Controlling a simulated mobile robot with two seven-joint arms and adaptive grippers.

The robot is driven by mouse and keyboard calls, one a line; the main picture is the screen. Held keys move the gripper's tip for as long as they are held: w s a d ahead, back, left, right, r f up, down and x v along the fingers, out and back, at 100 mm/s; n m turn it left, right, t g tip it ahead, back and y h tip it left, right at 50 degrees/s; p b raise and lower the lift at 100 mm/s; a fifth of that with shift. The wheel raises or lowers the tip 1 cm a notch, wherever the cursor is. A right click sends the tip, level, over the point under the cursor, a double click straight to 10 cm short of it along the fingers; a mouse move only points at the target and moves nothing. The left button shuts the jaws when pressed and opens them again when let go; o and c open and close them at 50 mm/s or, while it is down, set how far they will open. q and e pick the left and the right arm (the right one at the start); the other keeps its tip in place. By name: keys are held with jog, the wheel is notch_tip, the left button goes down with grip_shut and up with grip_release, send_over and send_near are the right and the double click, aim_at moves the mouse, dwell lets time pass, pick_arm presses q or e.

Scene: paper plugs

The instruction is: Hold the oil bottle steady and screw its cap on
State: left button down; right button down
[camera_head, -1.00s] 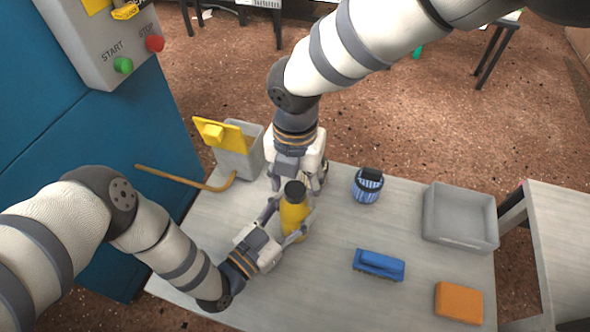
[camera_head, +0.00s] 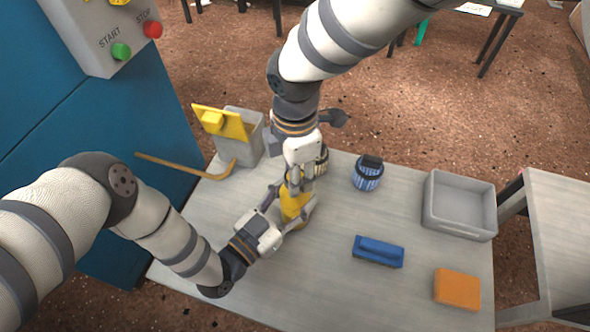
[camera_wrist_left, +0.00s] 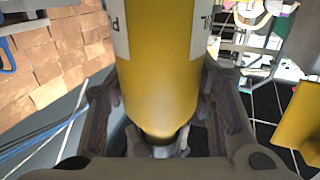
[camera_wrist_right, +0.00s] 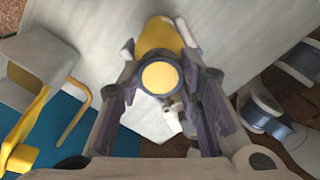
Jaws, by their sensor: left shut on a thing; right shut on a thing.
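The yellow oil bottle (camera_head: 294,210) stands on the table with my left gripper (camera_head: 289,204) shut around its body. In the left wrist view the bottle (camera_wrist_left: 160,75) fills the space between the fingers, and white label edges show at its sides. My right gripper (camera_head: 296,182) points down over the bottle's top and is shut on the cap. In the right wrist view the cap (camera_wrist_right: 160,77) shows as a yellow disc with a dark rim between the fingers, in line with the bottle. The fingers hide the join between cap and bottle.
A grey bin (camera_head: 240,145) with a yellow flap and a brown curved stick (camera_head: 190,168) are at the left. A blue striped cup (camera_head: 368,176), blue brush (camera_head: 379,251), orange block (camera_head: 457,288) and grey tray (camera_head: 460,230) are at the right. The front middle is clear.

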jog(key=m, duration=1.3)
jog(key=shift+m, duration=0.4)
jog(key=m, duration=1.1)
jog(key=c, duration=1.2)
grip_release()
jog(key=shift+o, duration=0.2)
